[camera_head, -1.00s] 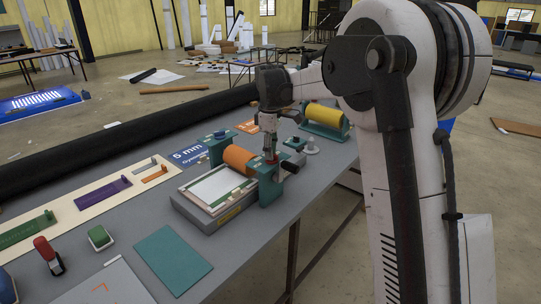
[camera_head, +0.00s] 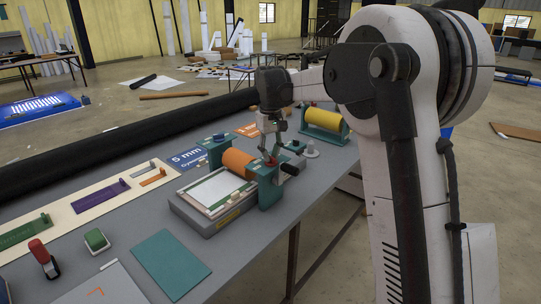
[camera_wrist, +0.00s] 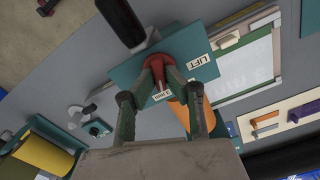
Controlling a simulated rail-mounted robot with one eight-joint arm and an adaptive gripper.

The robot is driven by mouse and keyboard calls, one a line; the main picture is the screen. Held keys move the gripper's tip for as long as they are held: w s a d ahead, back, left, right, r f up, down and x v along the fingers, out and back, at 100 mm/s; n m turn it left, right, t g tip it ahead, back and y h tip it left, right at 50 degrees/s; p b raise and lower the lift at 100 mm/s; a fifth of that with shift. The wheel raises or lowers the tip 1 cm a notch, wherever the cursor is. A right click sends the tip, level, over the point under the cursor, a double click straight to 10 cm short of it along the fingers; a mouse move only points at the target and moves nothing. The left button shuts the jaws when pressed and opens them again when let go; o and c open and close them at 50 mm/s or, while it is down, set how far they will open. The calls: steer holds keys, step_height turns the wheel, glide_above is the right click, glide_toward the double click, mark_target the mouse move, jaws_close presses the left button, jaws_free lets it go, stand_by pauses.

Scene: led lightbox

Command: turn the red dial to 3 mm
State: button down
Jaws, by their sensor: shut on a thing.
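The red dial (camera_wrist: 157,66) sits on top of the near teal end block (camera_head: 270,183) of a small roller press. In the wrist view my gripper (camera_wrist: 158,74) has its two fingers closed in against the dial from both sides. In the head view my gripper (camera_head: 272,157) points down onto the dial, and only a little red (camera_head: 271,162) shows between the fingers. A white label (camera_wrist: 162,96) lies beside the dial, partly hidden by a finger. I cannot read any scale or the dial's setting.
A dark crank handle (camera_head: 290,169) juts out close by the gripper. The orange roller (camera_head: 238,162) and the framed white bed (camera_head: 212,190) lie to its left. A blue knob (camera_head: 219,134) tops the far block. A yellow roller (camera_head: 324,118) stands behind.

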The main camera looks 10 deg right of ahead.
mark_target(271, 156)
stand_by(0.4)
steer(key=c, duration=1.8)
jaws_free()
step_height(271, 156, up, 12)
